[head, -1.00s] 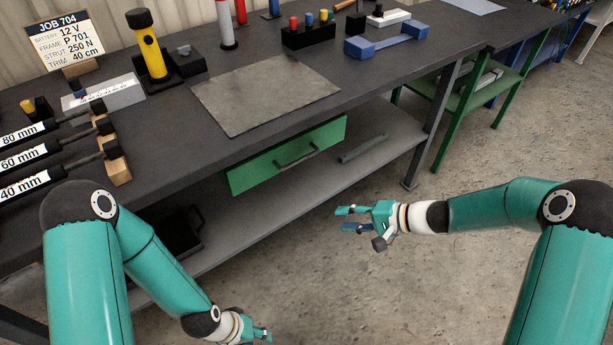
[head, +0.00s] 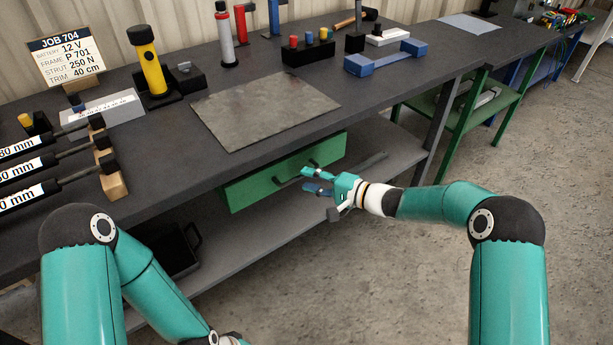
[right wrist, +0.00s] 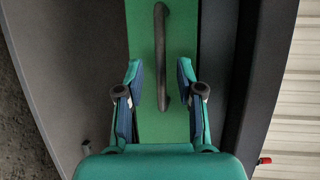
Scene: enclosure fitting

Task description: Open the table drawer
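The green table drawer (head: 247,188) sits under the dark workbench top and looks closed. Its dark bar handle (head: 284,180) is on its front, partly behind my right gripper in the head view. My right gripper (head: 311,179) is open and empty, just in front of the drawer near the handle's right end. In the right wrist view the handle (right wrist: 160,60) lies ahead of and between the spread fingers (right wrist: 160,80), without visible contact. My left gripper is at the bottom edge of the head view, with only its wrist showing; its fingers are out of frame.
The workbench top (head: 150,134) carries a grey mat (head: 265,105), a yellow flashlight (head: 150,60), labelled struts (head: 35,165) and a blue bracket (head: 385,57). A grey lower shelf (head: 240,240) runs below the drawer. The floor at right is open.

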